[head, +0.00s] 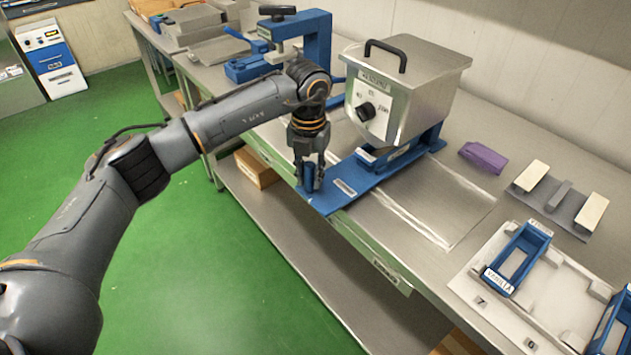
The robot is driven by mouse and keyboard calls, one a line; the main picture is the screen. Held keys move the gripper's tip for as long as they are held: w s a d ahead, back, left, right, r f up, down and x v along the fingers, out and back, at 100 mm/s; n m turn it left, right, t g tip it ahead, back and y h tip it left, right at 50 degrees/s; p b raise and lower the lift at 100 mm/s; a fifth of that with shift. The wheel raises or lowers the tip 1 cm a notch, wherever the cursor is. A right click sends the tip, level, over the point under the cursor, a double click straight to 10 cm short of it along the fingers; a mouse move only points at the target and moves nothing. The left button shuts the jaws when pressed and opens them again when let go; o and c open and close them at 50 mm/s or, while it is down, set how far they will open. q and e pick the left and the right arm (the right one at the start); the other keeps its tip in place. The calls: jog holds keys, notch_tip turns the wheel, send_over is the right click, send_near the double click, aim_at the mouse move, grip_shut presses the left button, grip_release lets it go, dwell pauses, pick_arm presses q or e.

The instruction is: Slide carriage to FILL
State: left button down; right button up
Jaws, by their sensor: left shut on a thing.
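The blue carriage (372,176) is a long flat plate on the steel bench, running from the front edge back under the steel kettle box. A small white label (345,187) sits on it; I cannot read it. My left gripper (310,184) points down at the carriage's front end and is shut on its short upright blue handle (309,172). The fingers partly hide the handle. The kettle box (407,82) has a black top handle and a front panel with a black dial (366,112). I cannot make out a FILL mark. My right gripper is out of view.
A blue press frame (317,40) stands behind my left wrist. A purple block (482,157) and a grey plate with pale blocks (560,199) lie to the right. A white tray (463,284) holds blue frames (518,258). Bare steel lies right of the carriage.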

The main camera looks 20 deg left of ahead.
pick_arm(q)
jog(key=c, duration=1.1)
grip_release()
jog(key=s+d+p, duration=0.8)
jog(key=s+d, duration=0.4)
jog(key=d, duration=0.5)
notch_tip(320, 180, up, 13)
jog(key=b, duration=0.4)
jog(key=shift+s+d+m+g+h, duration=0.35)
jog(key=shift+s+d+g+h, duration=0.25)
jog(key=shift+s+d+h, duration=0.75)
jog(key=shift+s+d+m+g+h, duration=0.4)
jog(key=shift+s+d+g+h, duration=0.35)
jog(key=shift+d, duration=1.15)
jog(key=shift+s+d+m+g+h, duration=0.4)
jog(key=shift+s+d+h, duration=0.7)
jog(key=shift+d, duration=0.5)
jog(key=shift+w, duration=0.15)
